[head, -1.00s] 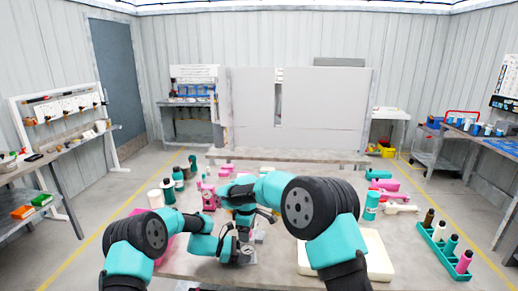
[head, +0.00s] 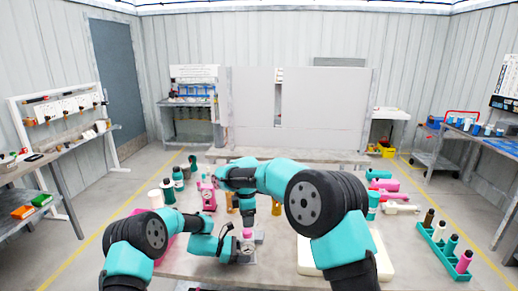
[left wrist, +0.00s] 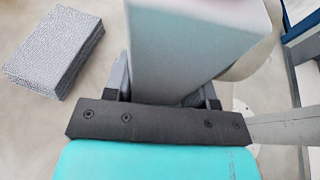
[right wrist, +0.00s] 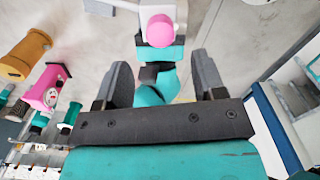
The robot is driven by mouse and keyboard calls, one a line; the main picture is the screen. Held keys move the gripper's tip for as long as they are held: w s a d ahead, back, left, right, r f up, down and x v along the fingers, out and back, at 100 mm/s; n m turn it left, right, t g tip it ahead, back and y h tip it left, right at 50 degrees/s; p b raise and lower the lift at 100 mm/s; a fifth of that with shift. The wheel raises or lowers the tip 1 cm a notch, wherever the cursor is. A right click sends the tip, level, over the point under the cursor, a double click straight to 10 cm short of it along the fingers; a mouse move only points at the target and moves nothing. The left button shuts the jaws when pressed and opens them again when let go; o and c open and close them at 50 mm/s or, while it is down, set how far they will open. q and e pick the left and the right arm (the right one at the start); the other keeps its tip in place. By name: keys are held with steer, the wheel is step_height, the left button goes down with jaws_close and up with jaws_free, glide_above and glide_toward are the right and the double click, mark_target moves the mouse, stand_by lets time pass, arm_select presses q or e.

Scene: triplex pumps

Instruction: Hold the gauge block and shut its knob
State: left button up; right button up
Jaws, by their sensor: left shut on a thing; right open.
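The gauge block (head: 245,256) stands on the table in the head view, with its round dial facing the camera and a pink knob (head: 247,233) on top. My left gripper (head: 236,250) is shut on the block from the left. In the left wrist view the pale grey block (left wrist: 185,45) fills the space between the fingers. My right gripper (head: 248,222) points down just above the knob. In the right wrist view my right gripper (right wrist: 162,80) is open and empty, and the pink knob (right wrist: 159,31) lies beyond its fingertips, apart from them.
A cream tray (head: 312,262) lies to the right of the block. A pink gauge part (head: 208,196) and several bottles (head: 168,190) stand behind and to the left. A teal rack (head: 440,250) holds bottles at the right. A grey textured block (left wrist: 55,50) lies beside my left gripper.

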step_height(320, 180, up, 6)
step_height(320, 180, up, 8)
steer(key=t+y, duration=0.3)
steer(key=t, duration=0.2)
glide_above(247, 231)
steer(key=w+d, duration=0.2)
steer(key=w, duration=0.2)
step_height(247, 231, up, 10)
steer(key=w+d+n+t+y, duration=0.1)
steer(key=d+t+y, duration=0.1)
steer(key=t, duration=0.2)
steer(key=shift+w+d+f, duration=0.25)
steer(key=shift+d, duration=0.1)
arm_select(q)
steer(key=o, duration=0.8)
steer(key=shift+a, duration=0.15)
steer(key=shift+v, duration=3.6)
